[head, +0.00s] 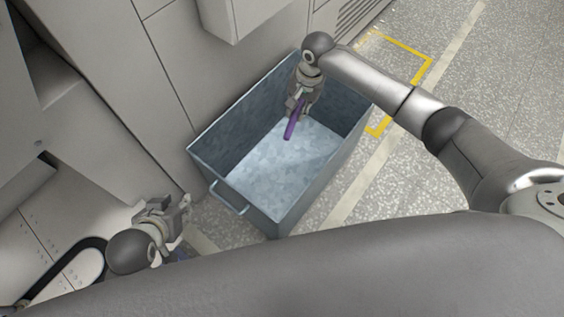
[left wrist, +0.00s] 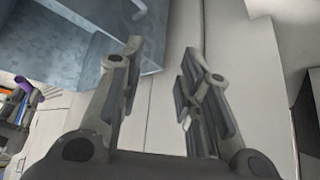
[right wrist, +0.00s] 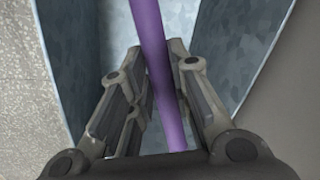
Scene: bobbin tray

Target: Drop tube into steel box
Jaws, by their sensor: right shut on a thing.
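The steel box (head: 225,200) is an open, blue-grey metal bin with a handle on its near side, standing on the floor. Its floor looks bare. My right gripper (head: 296,104) is over the box, toward its far end, and is shut on a purple tube (head: 291,128). The tube points down from the fingers toward the box floor. In the right wrist view the tube (right wrist: 150,40) runs between both fingers (right wrist: 162,75), with box walls behind. My left gripper (head: 184,212) is outside the box at its left near side. In the left wrist view its fingers (left wrist: 165,70) are apart and empty.
Grey machine panels (head: 110,90) stand close along the left and behind the box. A yellow floor marking (head: 425,70) and open speckled floor lie to the right. In the left wrist view, coloured items (left wrist: 20,95) show at the left edge.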

